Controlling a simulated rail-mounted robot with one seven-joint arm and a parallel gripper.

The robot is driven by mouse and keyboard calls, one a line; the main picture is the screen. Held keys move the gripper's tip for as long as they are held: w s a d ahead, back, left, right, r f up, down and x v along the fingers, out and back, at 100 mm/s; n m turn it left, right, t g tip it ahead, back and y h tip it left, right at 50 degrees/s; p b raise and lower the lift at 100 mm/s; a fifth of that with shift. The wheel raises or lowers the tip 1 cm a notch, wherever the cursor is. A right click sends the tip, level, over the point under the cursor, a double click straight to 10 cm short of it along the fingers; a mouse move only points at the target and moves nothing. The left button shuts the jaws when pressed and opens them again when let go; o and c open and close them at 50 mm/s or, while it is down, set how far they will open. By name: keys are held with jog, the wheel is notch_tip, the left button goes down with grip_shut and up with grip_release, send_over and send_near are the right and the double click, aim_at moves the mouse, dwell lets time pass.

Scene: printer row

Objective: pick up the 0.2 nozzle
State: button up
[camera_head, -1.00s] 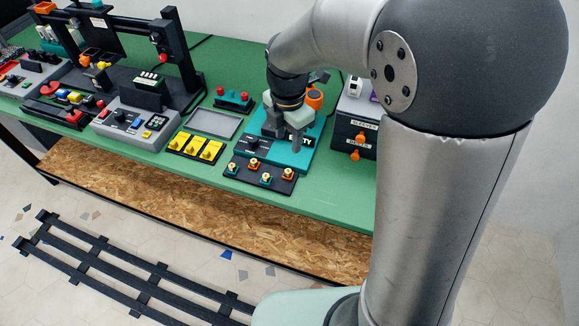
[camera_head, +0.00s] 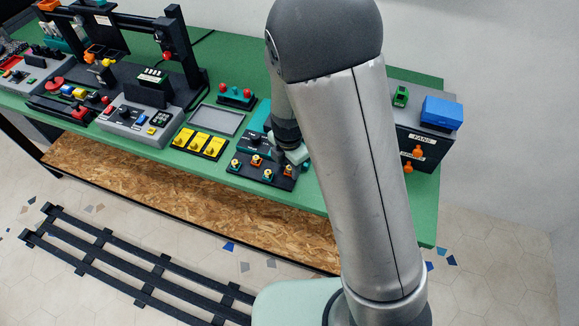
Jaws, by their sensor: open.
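A black nozzle tray (camera_head: 245,177) lies at the front of the green bench and holds several small brass-topped nozzles on teal or orange bases. They are a left teal one (camera_head: 235,163), an orange one (camera_head: 256,160), a front teal one (camera_head: 268,174) and a right orange one (camera_head: 288,171). I cannot read any size marks, so I cannot tell which is the 0.2 nozzle. My gripper (camera_head: 291,160) is open, low over the right end of the tray, close to the right orange nozzle. My arm partly hides the area behind it.
A teal station with a black knob panel (camera_head: 255,141) stands behind the tray. A dark drawer unit with orange knobs (camera_head: 416,153) stands to the right, a blue box (camera_head: 441,112) on top.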

grip_shut()
